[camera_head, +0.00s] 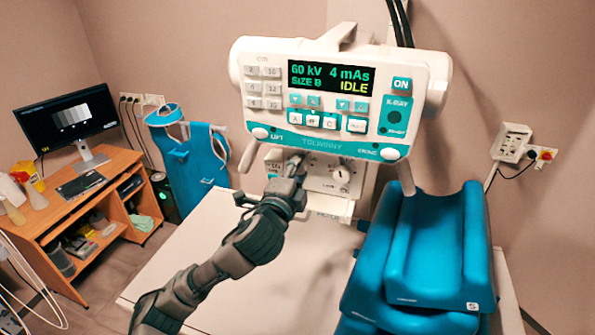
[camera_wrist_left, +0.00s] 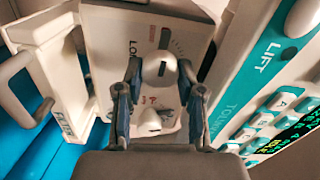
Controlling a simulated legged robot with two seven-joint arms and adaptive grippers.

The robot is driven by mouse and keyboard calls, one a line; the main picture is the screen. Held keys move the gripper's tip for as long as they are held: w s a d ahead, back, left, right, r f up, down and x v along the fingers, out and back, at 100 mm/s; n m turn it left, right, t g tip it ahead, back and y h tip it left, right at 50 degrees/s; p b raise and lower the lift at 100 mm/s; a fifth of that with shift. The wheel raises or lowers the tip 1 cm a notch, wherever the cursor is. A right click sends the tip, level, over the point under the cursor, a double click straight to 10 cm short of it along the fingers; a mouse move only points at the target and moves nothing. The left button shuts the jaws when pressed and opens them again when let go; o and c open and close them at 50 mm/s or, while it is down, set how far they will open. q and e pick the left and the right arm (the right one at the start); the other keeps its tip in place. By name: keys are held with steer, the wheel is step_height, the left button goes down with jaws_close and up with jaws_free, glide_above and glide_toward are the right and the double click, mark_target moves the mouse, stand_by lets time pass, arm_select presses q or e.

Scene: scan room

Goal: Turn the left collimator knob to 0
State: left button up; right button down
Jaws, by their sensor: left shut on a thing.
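The collimator (camera_head: 318,180) is a pale box under the teal and white control panel. My left gripper (camera_head: 292,168) reaches up to its left side and hides the left knob in the head view. In the left wrist view, the left collimator knob (camera_wrist_left: 159,68), round and white with a small dark mark, sits between the two fingers of my left gripper (camera_wrist_left: 160,72), which is shut on it. A printed scale (camera_wrist_left: 177,43) lies beside it; its numbers are too small to read. The right knob (camera_head: 341,175) is free and also shows in the wrist view (camera_wrist_left: 150,122). My right gripper is not in view.
The control panel (camera_head: 330,146) hangs just above the collimator and shows IDLE. A pale handle (camera_wrist_left: 28,85) stands beside the collimator. A white table (camera_head: 250,290) lies below, with blue cushions (camera_head: 425,260) at the right. A wooden desk with a monitor (camera_head: 68,120) is at the far left.

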arm_select(q)
steer(key=o, duration=1.1)
steer(key=shift+w+f, duration=0.1)
steer(key=shift+w, duration=0.05)
steer(key=shift+c, duration=0.2)
steer(key=shift+o, duration=0.4)
steer(key=shift+w+f, duration=0.1)
steer(key=shift+w, duration=0.1)
steer(key=shift+s, duration=0.5)
steer(key=v, duration=1.1)
steer(key=shift+w, duration=0.15)
